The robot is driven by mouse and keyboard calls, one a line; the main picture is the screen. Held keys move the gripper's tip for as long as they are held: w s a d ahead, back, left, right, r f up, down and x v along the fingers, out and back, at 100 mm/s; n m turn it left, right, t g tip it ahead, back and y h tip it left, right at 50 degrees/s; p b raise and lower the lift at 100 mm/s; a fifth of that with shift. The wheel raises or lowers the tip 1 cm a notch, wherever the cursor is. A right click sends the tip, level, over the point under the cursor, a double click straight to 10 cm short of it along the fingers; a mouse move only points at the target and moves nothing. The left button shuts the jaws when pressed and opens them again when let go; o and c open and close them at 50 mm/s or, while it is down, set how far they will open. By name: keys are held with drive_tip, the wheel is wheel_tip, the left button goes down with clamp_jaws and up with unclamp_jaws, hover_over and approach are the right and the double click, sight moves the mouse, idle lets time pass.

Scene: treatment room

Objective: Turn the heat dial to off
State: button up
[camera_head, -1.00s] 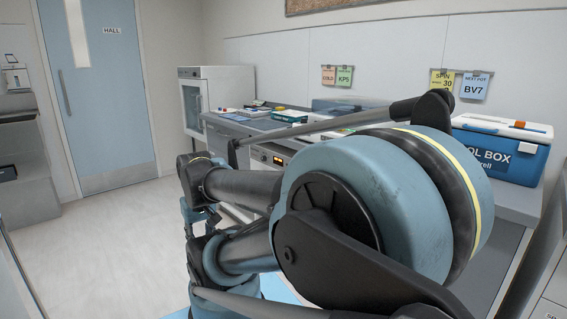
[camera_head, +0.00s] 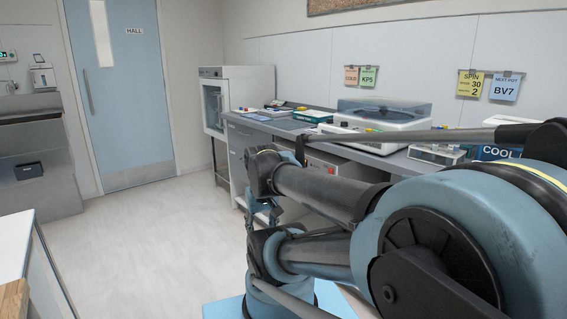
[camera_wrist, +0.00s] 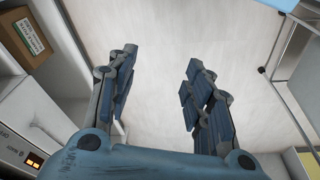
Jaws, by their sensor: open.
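The heat dial cannot be made out in any view. A pale appliance front with a small lit orange display (camera_wrist: 33,160) shows at the lower left corner of the wrist view. In the head view, a similar appliance (camera_head: 319,163) stands under the counter, partly hidden behind my arm. My gripper (camera_wrist: 160,62) is open and empty in the wrist view, its two blue-grey fingers well apart over the pale floor. The appliance front is to the left of the fingers, and nothing touches them.
The counter (camera_head: 262,126) bears trays and a clear-lidded machine (camera_head: 383,111). A cool box (camera_head: 497,153) is partly hidden by my arm. A cardboard box (camera_wrist: 24,36) is at upper left in the wrist view. Open floor (camera_head: 160,240) lies left of my arm.

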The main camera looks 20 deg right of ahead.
drive_tip(key=w+d+r+m+h, duration=0.25)
drive_tip(key=w+d, duration=0.25)
drive_tip(key=w, duration=0.7)
drive_tip(key=w+d+r+m+h, duration=0.2)
drive_tip(key=w+d+r+h, duration=0.15)
drive_tip(key=w, duration=0.75)
drive_tip(key=w+d+r+m+h, duration=0.3)
drive_tip(key=w+d+r, duration=0.15)
drive_tip(key=w, duration=0.75)
drive_tip(key=w+d+f+m+t+h, duration=0.1)
drive_tip(key=w+f+m+h, duration=0.1)
drive_tip(key=w, duration=0.6)
drive_tip(key=w+d+f+m+t+h, duration=0.1)
drive_tip(key=w+d+f, duration=0.15)
drive_tip(key=w, duration=0.45)
drive_tip(key=w+a+f+m+t+h, duration=0.2)
drive_tip(key=w+f+m+h, duration=0.25)
drive_tip(key=w+f, duration=0.65)
drive_tip(key=shift+n, duration=0.5)
drive_tip(key=x, duration=1.7)
drive_tip(key=shift+w+d, duration=0.2)
drive_tip(key=shift+d, duration=0.1)
drive_tip(key=c, duration=1.1)
